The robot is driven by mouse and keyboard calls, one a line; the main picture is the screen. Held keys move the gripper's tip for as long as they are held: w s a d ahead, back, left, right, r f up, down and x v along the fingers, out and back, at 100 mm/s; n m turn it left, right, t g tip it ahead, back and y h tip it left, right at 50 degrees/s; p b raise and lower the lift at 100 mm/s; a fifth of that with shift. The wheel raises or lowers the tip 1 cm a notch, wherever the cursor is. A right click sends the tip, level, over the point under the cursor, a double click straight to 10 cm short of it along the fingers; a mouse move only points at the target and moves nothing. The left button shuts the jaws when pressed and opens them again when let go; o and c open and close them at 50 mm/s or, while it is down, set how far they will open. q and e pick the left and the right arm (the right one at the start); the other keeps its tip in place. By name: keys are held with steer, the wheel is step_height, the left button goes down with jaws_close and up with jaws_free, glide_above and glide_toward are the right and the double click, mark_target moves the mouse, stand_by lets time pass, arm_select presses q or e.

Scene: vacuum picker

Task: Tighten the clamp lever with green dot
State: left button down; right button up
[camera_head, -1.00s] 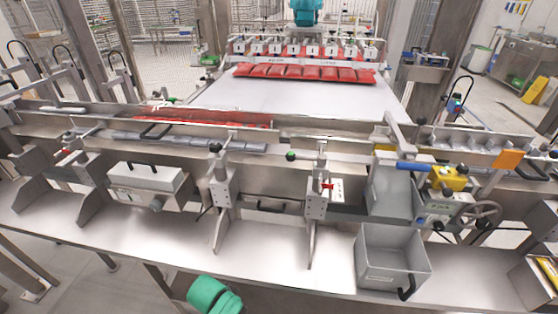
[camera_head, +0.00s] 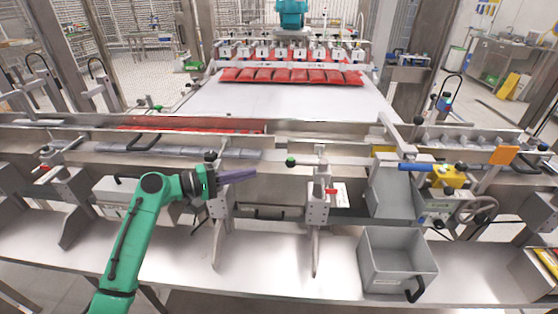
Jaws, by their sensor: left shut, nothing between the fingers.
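The clamp lever with the green dot (camera_head: 291,162) is in the middle of the head view. Its green knob is at the left end of a lever that reaches left from the top of a metal clamp post (camera_head: 319,200) with a red handle. My left gripper (camera_head: 252,173) is at the end of my green left arm, to the left of the green knob and a little lower in the picture. Its dark fingers point right, are shut and empty, and look apart from the knob. They partly hide the neighbouring clamp post with a black knob (camera_head: 210,156). My right gripper is not in view.
Metal guide rails run across behind the clamps. An open grey bin (camera_head: 396,262) stands at the lower right, below a blue handle (camera_head: 414,167) and a yellow part (camera_head: 446,175). Red packs (camera_head: 290,76) lie at the far back. The steel shelf in front is mostly clear.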

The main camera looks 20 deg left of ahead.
mark_target(305, 163)
arm_select(q)
steer(key=shift+r+t+h, duration=0.3)
steer(key=shift+r, duration=0.65)
steer(key=shift+w, duration=0.15)
steer(key=p+x, duration=0.3)
steer(key=x, duration=0.6)
steer(key=shift+w+d+f, duration=0.15)
steer(key=shift+w+d, duration=0.05)
steer(key=shift+d, duration=0.15)
